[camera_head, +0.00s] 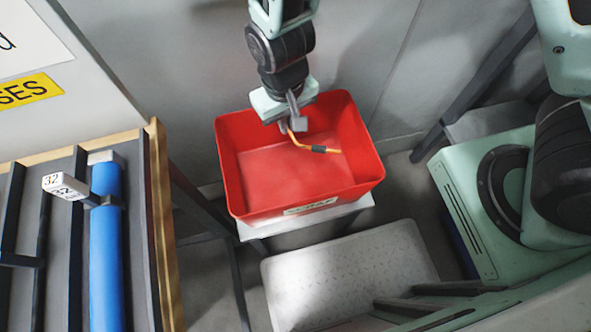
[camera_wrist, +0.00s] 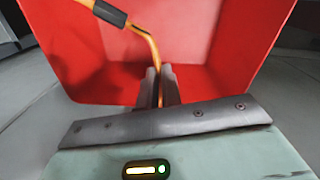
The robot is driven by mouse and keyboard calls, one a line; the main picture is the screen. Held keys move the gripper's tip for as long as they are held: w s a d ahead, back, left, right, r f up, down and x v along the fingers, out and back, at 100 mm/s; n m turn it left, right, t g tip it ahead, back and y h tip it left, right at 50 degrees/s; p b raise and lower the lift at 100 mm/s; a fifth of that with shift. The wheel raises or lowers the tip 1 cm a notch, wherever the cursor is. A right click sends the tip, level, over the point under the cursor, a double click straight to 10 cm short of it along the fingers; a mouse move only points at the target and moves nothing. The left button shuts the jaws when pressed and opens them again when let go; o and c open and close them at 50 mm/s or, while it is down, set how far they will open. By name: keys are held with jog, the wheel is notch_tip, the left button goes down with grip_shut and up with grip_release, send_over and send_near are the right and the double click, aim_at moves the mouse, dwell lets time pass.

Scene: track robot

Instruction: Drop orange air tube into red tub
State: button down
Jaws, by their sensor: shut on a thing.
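The red tub (camera_head: 300,184) is an open box with a label on its front, standing on a light stand. My gripper (camera_head: 293,126) is over the back part of the tub's opening, pointing down. It is shut on the orange air tube (camera_head: 333,150), a thin bent tube with a dark sleeve. In the wrist view the orange air tube (camera_wrist: 141,32) runs from between the fingertips (camera_wrist: 159,88) up and to the left. The red tub (camera_wrist: 215,35) fills the background there. I see no other thing inside the tub.
A rack with a blue cylinder (camera_head: 106,245) and a wooden edge (camera_head: 163,220) stands at the left. A grey perforated platform (camera_head: 345,275) lies in front of the tub. A wall is close behind the tub.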

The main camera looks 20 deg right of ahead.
jog(key=shift+f+b, duration=1.2)
jog(key=shift+f, duration=0.3)
jog(key=c, duration=1.5)
grip_release()
notch_tip(320, 180, up, 18)
jog(key=p, duration=0.5)
jog(key=shift+a+f, duration=0.15)
jog(key=shift+f, duration=0.1)
